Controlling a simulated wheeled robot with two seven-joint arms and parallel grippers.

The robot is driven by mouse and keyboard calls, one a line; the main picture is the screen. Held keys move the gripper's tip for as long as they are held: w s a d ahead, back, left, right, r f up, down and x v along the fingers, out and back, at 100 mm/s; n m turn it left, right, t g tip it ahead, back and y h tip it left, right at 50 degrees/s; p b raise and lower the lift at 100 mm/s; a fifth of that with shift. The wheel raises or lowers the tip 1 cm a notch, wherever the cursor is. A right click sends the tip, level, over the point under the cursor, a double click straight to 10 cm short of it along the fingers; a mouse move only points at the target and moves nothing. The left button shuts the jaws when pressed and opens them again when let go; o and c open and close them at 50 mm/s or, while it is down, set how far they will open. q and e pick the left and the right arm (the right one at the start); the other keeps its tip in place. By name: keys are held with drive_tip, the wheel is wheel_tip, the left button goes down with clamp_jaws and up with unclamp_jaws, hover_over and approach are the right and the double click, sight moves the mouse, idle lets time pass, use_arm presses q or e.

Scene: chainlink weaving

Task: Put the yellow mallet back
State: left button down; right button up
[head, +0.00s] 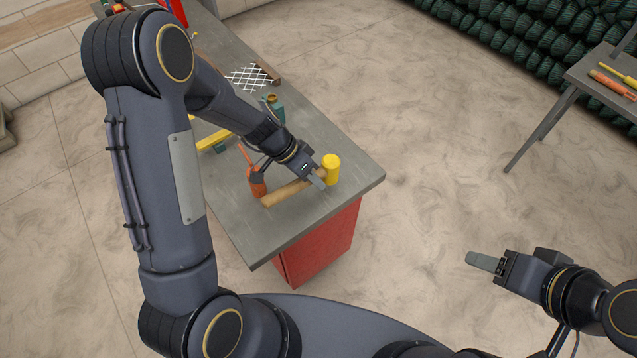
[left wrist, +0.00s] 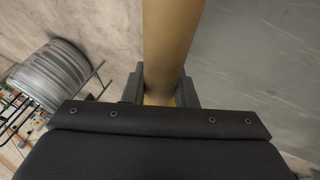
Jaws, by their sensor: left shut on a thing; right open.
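The yellow mallet has a yellow head (head: 331,168) and a wooden handle (head: 284,192). It is at the near right end of the grey workbench (head: 340,150). My left gripper (head: 317,182) is shut on the handle close to the head. In the left wrist view the handle (left wrist: 170,45) runs up from between the two fingers (left wrist: 165,88). I cannot tell whether the mallet touches the bench top. My right gripper (head: 484,262) is open and empty, over the floor to the right of the bench.
A green container (head: 273,106), a yellow bar (head: 214,140) and a piece of white mesh (head: 247,77) lie farther back. A second table (head: 600,75) stands at the upper right.

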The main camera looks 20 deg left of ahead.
use_arm(q)
drive_tip(key=shift+w+d+f, duration=0.15)
drive_tip(key=shift+d+f, duration=0.05)
drive_tip(key=f, duration=0.3)
drive_tip(key=shift+w+d+f, duration=0.15)
drive_tip(key=shift+w+d, duration=0.2)
drive_tip(key=shift+d, duration=0.05)
drive_tip(key=shift+f, duration=0.3)
drive_tip(key=shift+f+b, duration=0.1)
drive_tip(key=shift+b, duration=0.2)
drive_tip(key=c, duration=1.2)
unclamp_jaws()
drive_tip(key=shift+o, duration=0.2)
